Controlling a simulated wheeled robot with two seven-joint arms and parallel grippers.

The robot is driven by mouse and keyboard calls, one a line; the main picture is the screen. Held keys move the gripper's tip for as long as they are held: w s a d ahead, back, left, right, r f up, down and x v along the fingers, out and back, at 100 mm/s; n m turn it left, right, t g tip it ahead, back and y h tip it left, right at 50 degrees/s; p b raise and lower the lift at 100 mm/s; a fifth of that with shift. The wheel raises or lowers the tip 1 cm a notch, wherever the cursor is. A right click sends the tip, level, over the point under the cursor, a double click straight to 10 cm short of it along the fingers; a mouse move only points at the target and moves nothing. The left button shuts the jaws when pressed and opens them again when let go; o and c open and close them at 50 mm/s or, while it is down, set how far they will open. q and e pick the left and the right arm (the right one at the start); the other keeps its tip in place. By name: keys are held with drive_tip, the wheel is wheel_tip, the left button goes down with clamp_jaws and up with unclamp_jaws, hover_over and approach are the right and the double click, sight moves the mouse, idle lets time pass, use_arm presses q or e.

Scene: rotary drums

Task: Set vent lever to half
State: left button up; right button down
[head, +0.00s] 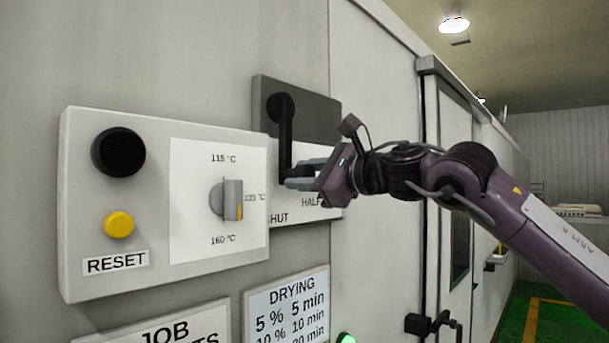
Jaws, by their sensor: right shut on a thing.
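The vent lever (285,135) is a black bar on a dark and white plate (318,112) on the wall. It hangs almost straight down from its round pivot at the top. Below it the plate carries a HALF label (312,202) at the right and a label reading "HUT" (278,218), its start hidden by the control box. My right gripper (292,174) comes in from the right and is shut on the lower end of the vent lever. Its fingers hide that end and part of the plate. My left gripper is not in view.
A control box (90,265) juts out at the left, with a black knob (118,152), a yellow reset button (118,224) and a grey temperature dial (228,200). A drying sign (290,305) is below. A door with a handle (435,323) stands at the right.

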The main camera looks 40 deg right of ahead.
drive_tip(key=shift+d+n, duration=0.6)
drive_tip(key=shift+d, duration=0.1)
drive_tip(key=shift+w+d+r+n+b, duration=0.1)
drive_tip(key=shift+d+r+n, duration=0.2)
drive_tip(key=shift+d+n, duration=0.55)
drive_tip(key=shift+w+d+r+n+b, duration=0.1)
drive_tip(key=shift+d+r+n, duration=0.2)
drive_tip(key=shift+d+n, duration=0.5)
drive_tip(key=shift+w+d+r+n+b, duration=0.1)
drive_tip(key=shift+d+r+n, duration=0.2)
drive_tip(key=shift+d+n, duration=0.5)
drive_tip(key=shift+d, duration=0.1)
drive_tip(key=c, duration=1)
unclamp_jaws()
